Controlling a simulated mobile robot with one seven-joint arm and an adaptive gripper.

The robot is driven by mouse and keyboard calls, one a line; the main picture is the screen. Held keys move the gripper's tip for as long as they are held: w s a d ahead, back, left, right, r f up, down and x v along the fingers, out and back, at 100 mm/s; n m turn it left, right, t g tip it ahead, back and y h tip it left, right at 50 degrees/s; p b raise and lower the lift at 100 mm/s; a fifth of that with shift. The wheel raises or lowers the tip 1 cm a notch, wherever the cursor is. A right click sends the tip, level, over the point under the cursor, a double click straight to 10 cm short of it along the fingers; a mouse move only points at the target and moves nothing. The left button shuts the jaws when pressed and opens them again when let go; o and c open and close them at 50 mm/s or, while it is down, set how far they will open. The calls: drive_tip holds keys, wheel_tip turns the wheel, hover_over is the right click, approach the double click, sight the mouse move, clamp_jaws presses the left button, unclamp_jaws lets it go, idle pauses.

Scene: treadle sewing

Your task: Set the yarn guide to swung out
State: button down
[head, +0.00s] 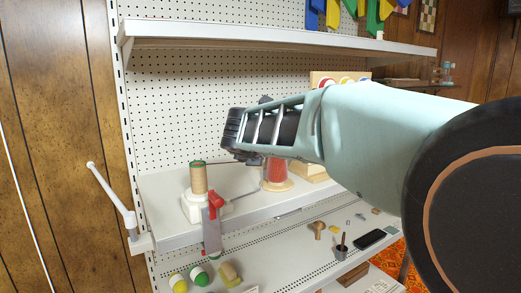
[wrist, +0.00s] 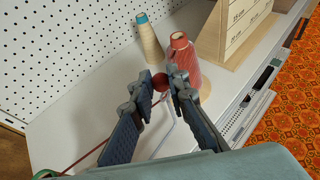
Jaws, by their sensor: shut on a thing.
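The yarn guide is a thin pale wire arm; in the wrist view its wire (wrist: 171,123) rises to a dark red ball (wrist: 160,82) at its tip. My gripper (wrist: 162,89) has its two dark fingers on either side of this ball and is shut on it. In the head view the guide's wire (head: 246,190) reaches right and toward the back from the yarn winder (head: 212,228), then bends up toward my gripper. My wrist and arm hide the ball and fingertips there.
A red yarn cone (wrist: 184,62) stands just beyond my fingers, with a tan cone (wrist: 149,38) and wooden box (wrist: 232,35) behind. Red yarn runs low at left. A pegboard backs the shelf.

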drive_tip(key=c, duration=1.9)
unclamp_jaws()
drive_tip(key=shift+r, duration=0.1)
wheel_tip(320, 180, up, 10)
drive_tip(key=shift+f, duration=0.1)
